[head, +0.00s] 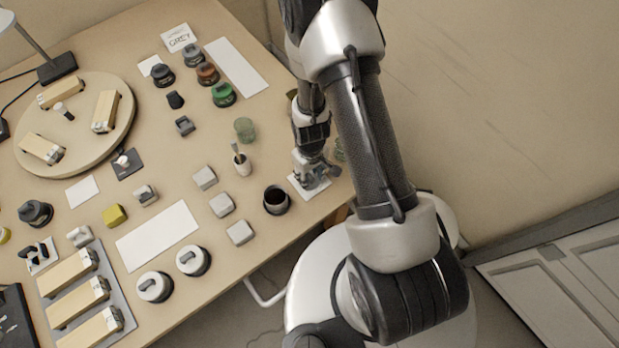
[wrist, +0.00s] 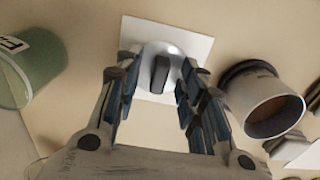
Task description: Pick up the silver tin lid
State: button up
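The silver tin lid (wrist: 174,55) is a pale round disc with a dark upright bar handle (wrist: 160,74). It lies on a white square card (wrist: 195,44) in the wrist view. My gripper (wrist: 162,76) is open, with one finger on each side of the lid and the handle between them. Clear space shows between the fingers and the handle; whether they touch the disc's rim I cannot tell. In the head view my gripper (head: 315,172) points down over the white card (head: 322,186) near the table's right edge, and hides most of the lid.
A dark-rimmed pot (wrist: 264,100) stands close right of my gripper in the wrist view. A green container (wrist: 38,65) stands to the left. In the head view, the dark pot (head: 276,200), pale blocks (head: 221,205) and a green glass (head: 244,129) stand on the table nearby.

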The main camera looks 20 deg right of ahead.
grip_shut()
jog(key=shift+r, duration=0.15)
